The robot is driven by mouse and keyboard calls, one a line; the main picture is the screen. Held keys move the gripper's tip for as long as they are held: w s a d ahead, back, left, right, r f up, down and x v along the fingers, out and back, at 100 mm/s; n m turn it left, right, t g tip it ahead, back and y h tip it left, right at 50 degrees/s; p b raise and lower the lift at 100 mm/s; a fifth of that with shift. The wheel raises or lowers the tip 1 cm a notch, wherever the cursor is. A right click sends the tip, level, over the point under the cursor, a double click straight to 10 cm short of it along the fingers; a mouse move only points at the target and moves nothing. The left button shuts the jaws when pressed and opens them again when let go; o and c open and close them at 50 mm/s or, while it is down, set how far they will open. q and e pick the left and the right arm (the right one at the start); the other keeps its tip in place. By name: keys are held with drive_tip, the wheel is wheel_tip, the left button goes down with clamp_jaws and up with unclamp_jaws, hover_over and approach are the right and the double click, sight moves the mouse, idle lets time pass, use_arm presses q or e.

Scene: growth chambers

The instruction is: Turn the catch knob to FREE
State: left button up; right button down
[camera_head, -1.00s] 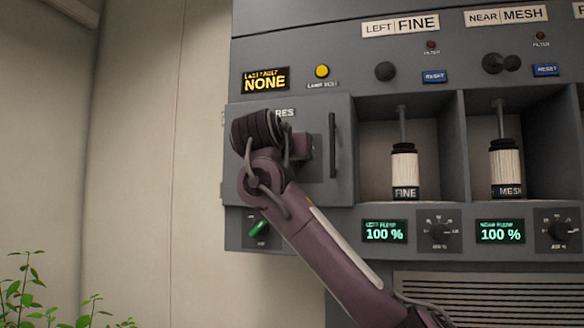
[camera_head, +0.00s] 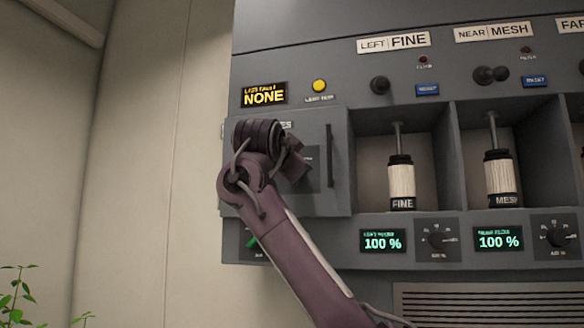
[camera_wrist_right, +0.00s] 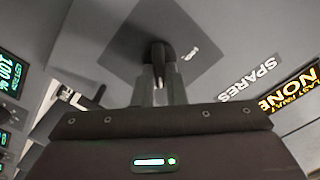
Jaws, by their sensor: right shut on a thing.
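The catch knob (camera_wrist_right: 159,52) is dark and sits on a square grey plate (camera_wrist_right: 125,50) on the SPARES door. In the right wrist view the fingers of my right gripper (camera_wrist_right: 160,80) are shut on the knob, and its label beside it is too small to read. In the head view my right gripper (camera_head: 300,165) is at the door (camera_head: 310,125) and hides the knob; only part of the plate (camera_head: 313,182) shows beside it. The knob's exact setting cannot be told. My left gripper is in neither view.
The door has a dark vertical handle (camera_head: 330,155) right of my gripper. A yellow button (camera_head: 319,86) and a NONE display (camera_head: 264,95) are above. FINE (camera_head: 401,180) and MESH (camera_head: 501,175) cartridges stand in open bays to the right. A green switch (camera_head: 252,242) is partly behind my arm.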

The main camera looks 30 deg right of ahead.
drive_tip(key=shift+m, duration=0.3)
drive_tip(key=c, duration=1.5)
unclamp_jaws()
drive_tip(key=b+v, duration=0.4)
drive_tip(key=v, duration=0.3)
drive_tip(key=shift+s+a, duration=0.25)
drive_tip(key=shift+a, duration=0.05)
drive_tip(key=shift+w, duration=0.1)
